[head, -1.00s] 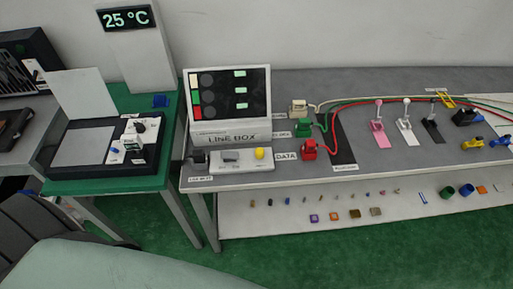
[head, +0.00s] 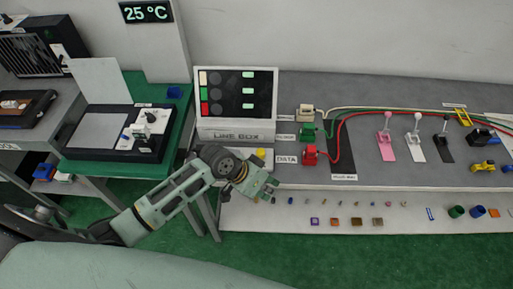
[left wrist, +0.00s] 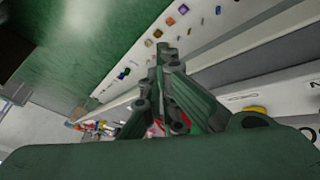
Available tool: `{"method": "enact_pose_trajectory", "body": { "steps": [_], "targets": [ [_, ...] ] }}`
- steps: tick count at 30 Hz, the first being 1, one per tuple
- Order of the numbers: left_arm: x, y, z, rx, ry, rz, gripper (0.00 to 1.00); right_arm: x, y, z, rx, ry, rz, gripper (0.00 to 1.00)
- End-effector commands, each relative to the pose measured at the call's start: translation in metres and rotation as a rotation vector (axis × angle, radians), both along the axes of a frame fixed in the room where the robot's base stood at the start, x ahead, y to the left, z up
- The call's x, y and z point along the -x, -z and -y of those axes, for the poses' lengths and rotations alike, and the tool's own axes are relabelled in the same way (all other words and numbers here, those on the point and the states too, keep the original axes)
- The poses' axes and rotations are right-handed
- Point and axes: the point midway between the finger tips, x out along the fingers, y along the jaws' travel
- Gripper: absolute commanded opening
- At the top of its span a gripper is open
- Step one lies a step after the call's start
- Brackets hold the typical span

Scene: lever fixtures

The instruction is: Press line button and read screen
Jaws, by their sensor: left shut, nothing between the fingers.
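The line box (head: 237,135) stands at the left end of the grey bench. Its dark screen (head: 237,94) shows white, green and red squares at the left and several lit green fields. The yellow button (head: 261,153) on its front panel is partly hidden by my left wrist; a yellow piece, likely this button, shows in the left wrist view (left wrist: 255,109). My left gripper (head: 271,188) is shut and empty, in front of the bench edge, just below the button in the picture. Its closed fingers (left wrist: 163,58) point toward the shelf in the left wrist view. My right gripper is out of view.
White, green and red plugs (head: 309,155) with cables sit right of the box. Pink, white and black levers (head: 416,138) stand further right. Several small items lie on the lower shelf (head: 290,219). A green table (head: 90,170) stands left, with a 25 °C display (head: 146,12).

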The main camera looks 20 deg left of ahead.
Motion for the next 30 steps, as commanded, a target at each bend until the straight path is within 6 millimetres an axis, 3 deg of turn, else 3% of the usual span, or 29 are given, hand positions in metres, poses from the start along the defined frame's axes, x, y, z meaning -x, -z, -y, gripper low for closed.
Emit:
{"method": "enact_pose_trajectory", "body": {
  "steps": [1,9,15,21,30],
  "targets": [
    [-0.017,-0.019,-0.003,0.013,0.022,0.010,0.00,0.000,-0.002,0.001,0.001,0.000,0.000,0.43],
    [-0.092,-0.084,-0.034,0.127,-0.005,-0.005,0.00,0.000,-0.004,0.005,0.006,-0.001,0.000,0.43],
    [-0.132,-0.126,-0.062,0.194,-0.070,-0.002,0.00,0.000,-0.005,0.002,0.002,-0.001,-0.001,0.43],
    [-0.145,-0.143,-0.073,0.221,-0.099,0.001,0.00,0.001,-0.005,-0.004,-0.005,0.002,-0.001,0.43],
    [-0.146,-0.145,-0.073,0.225,-0.101,0.002,0.00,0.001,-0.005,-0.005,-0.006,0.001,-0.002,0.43]
  ]
}}
